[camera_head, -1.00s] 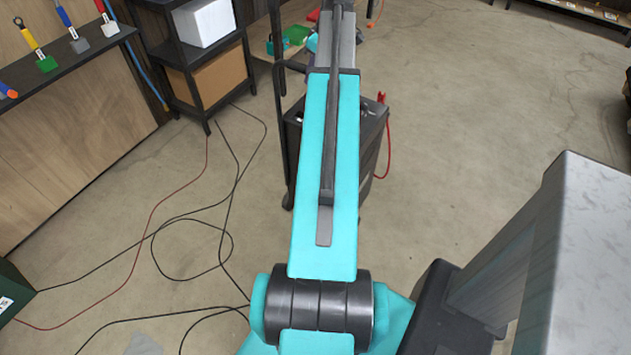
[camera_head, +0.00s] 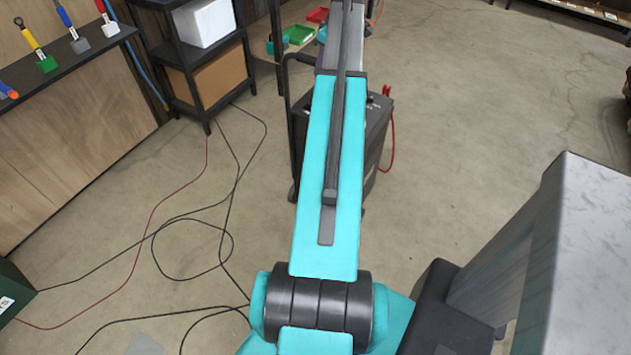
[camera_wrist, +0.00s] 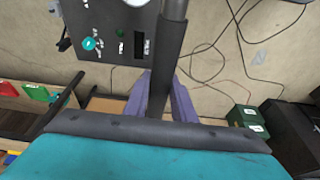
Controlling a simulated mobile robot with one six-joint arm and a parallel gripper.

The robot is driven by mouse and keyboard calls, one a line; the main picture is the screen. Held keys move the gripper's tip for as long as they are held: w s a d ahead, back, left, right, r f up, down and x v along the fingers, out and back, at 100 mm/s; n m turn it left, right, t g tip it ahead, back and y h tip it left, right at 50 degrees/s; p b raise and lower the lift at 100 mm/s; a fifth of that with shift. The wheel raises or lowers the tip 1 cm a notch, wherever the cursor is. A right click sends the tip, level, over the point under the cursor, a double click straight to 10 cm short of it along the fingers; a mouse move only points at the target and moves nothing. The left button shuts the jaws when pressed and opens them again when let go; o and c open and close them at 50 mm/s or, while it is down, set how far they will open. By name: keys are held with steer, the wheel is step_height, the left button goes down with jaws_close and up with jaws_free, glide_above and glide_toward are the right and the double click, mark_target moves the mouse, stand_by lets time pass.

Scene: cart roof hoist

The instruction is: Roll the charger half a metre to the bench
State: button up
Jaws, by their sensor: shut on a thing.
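The charger (camera_head: 374,160) is a dark box on the floor, partly hidden behind my teal arm in the head view. A dark upright handle (camera_head: 290,110) stands at its left side, and a red cable hangs at its right. In the wrist view its panel (camera_wrist: 112,30) shows a teal knob, a gauge and a green light. My gripper (camera_wrist: 166,88) has purple fingers on either side of a dark bar (camera_wrist: 167,55) beside the panel and is shut on it. A bench (camera_head: 100,42) with coloured-handled tools stands at the left.
A black shelf rack (camera_head: 205,75) holds a white box and a cardboard box. Loose black and red cables (camera_head: 190,235) lie on the floor at left. Red and green trays (camera_head: 300,33) are beyond the charger. Floor to the charger's right is clear.

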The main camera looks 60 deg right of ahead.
steer(key=shift+d, duration=2.15)
steer(key=d, duration=0.9)
steer(key=shift+d+p, duration=0.35)
steer(key=shift+d, duration=0.05)
steer(key=shift+s, duration=0.1)
steer(key=o, duration=2.2)
steer(key=shift+a, duration=0.1)
steer(key=shift+r+p, duration=2.05)
steer(key=shift+r, duration=2.5)
